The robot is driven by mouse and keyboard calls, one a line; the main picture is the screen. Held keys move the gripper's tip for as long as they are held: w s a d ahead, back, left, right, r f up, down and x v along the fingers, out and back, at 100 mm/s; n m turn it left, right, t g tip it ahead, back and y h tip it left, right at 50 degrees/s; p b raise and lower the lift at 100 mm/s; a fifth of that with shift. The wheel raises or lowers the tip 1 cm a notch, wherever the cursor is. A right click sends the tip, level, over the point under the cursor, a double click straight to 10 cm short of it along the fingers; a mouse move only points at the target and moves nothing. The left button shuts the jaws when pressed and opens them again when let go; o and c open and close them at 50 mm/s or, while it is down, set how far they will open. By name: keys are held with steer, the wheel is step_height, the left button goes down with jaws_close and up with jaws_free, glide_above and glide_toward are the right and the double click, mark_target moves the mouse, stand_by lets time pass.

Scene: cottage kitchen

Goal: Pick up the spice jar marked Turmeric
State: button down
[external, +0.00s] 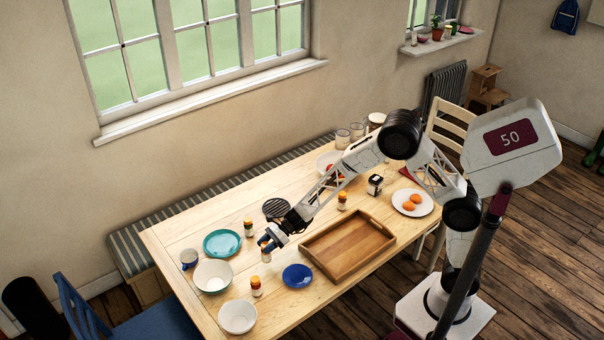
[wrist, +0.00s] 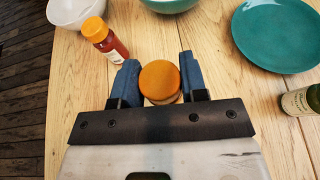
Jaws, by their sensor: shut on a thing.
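My gripper (external: 268,241) is over the table's near-left part, pointing down, with its blue fingers closed on the sides of a spice jar with an orange lid (wrist: 160,80). In the external view the held jar (external: 266,255) shows just below the fingers; I cannot tell whether it touches the table. Its label is hidden, so I cannot read its name. Another orange-lidded jar with red contents (wrist: 107,40) stands up and left in the wrist view. A jar with a pale label (wrist: 301,100) is at the right edge. A further jar (external: 342,201) stands behind the tray.
A teal plate (external: 222,243), a pale bowl (external: 213,276), a white bowl (external: 237,317), a mug (external: 189,259) and a blue dish (external: 297,276) surround the gripper. A wooden tray (external: 348,247) lies to the right.

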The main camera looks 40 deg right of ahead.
steer(key=s+d+r, duration=0.1)
steer(key=s+d, duration=0.7)
steer(key=s, duration=0.2)
steer(key=shift+s, duration=0.15)
steer(key=shift+r, duration=0.1)
steer(key=shift+r, duration=0.15)
stand_by(0.4)
